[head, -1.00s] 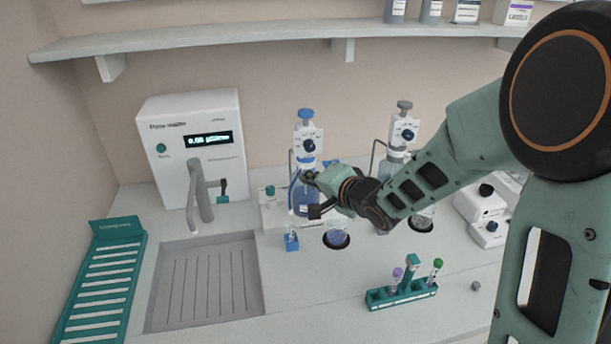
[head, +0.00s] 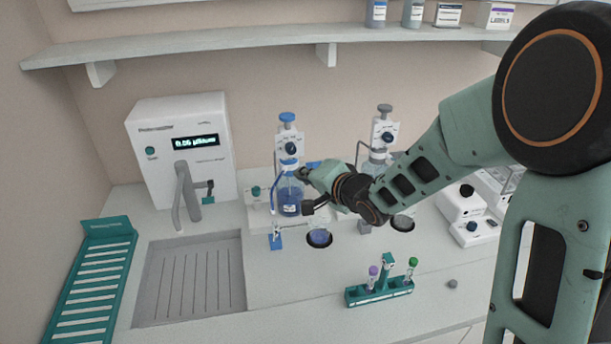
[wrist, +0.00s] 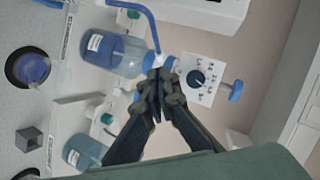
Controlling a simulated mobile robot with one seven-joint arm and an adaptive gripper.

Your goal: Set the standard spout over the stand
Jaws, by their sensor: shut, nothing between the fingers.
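The blue-topped dispenser bottle (head: 290,200) stands upright at the back of the bench, with blue liquid inside. Its thin spout (head: 274,180) bends out on the left and hangs down toward the front; in the wrist view it is a blue tube (wrist: 148,22) ending by the pump collar.
A second, grey-topped dispenser (head: 383,135) stands to the right, partly behind my arm. A round well with a blue-liquid vessel (head: 319,238) lies just right of the block. A teal tube rack (head: 380,292) is in front; a meter with a tap (head: 182,150) stands left.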

